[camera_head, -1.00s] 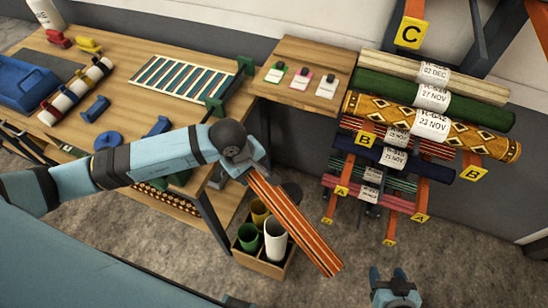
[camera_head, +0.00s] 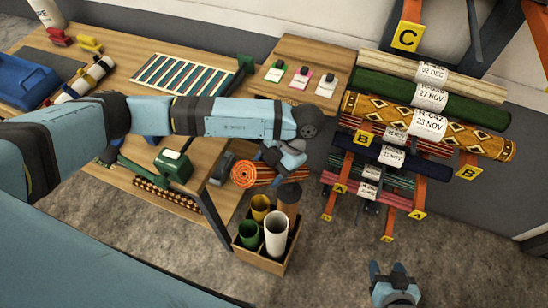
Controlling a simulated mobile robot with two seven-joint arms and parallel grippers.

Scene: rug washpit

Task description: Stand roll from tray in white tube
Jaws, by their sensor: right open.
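An orange striped roll (camera_head: 268,174) lies roughly level in the air behind the tube crate, its spiral end facing left. My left gripper (camera_head: 283,158) is shut on it; the fingertips are partly hidden. A white tube (camera_head: 276,236) stands upright and open-topped in a wooden crate (camera_head: 262,262) on the floor, below the roll and apart from it. My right gripper (camera_head: 393,286) is open and empty at the bottom right, away from the crate. A blue tray (camera_head: 22,82) sits on the bench at the left.
Green (camera_head: 249,235), yellow (camera_head: 260,205) and brown (camera_head: 288,196) tubes share the crate with the white one. A wooden bench (camera_head: 130,60) is at the left. A rack of labelled rolls (camera_head: 430,97) stands at the right. Grey floor is clear at right of the crate.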

